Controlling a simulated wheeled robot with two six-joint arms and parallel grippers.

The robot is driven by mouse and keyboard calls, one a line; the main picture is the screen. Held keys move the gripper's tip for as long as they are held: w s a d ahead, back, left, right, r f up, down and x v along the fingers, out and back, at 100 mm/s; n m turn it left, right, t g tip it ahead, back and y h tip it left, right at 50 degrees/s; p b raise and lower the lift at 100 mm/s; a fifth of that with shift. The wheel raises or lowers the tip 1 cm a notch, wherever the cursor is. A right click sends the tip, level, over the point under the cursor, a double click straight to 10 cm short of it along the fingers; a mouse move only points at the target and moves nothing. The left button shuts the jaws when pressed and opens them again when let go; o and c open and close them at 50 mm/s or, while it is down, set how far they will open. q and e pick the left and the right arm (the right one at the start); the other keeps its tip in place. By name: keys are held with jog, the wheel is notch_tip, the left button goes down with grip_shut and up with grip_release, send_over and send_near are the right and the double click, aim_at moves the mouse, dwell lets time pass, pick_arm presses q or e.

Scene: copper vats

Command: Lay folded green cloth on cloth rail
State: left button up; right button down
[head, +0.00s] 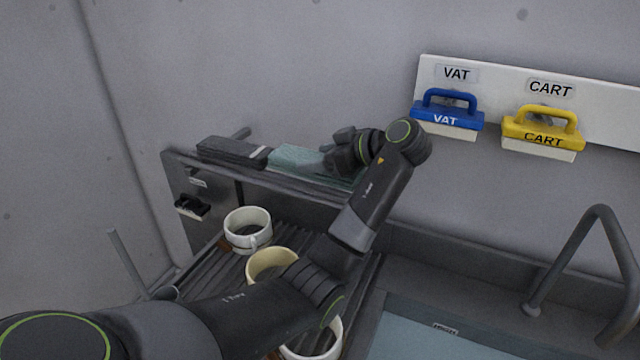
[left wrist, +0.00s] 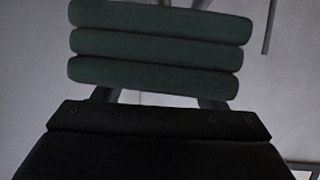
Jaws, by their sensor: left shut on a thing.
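The folded green cloth (head: 298,158) is above or on the long grey rail-like ledge (head: 262,179) along the wall, just right of a folded dark cloth. In the left wrist view the green cloth (left wrist: 158,46) shows as three stacked folds across the fingers. My left gripper (head: 338,160) reaches in from the right along the wall and is shut on the cloth, partly covering its right end. I cannot tell whether the cloth touches the ledge. My right gripper is not in view.
The folded dark cloth (head: 232,151) lies at the ledge's left end. Below, a slatted rack holds a white mug (head: 248,230) and a cream mug (head: 268,262). A blue brush (head: 448,112) and a yellow brush (head: 542,130) hang at right, above a sink and tap (head: 578,240).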

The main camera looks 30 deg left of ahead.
pick_arm(q)
jog(key=shift+f+b, duration=0.4)
jog(key=shift+f, duration=0.1)
jog(key=shift+s+f+b, duration=0.2)
jog(key=shift+f+b, duration=0.4)
jog(key=shift+f, duration=0.75)
jog(key=shift+w, duration=0.1)
jog(key=o, duration=1.4)
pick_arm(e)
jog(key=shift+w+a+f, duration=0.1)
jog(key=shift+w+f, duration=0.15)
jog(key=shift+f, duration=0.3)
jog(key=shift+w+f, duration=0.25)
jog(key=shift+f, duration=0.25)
pick_arm(q)
jog(key=shift+d+r, duration=0.1)
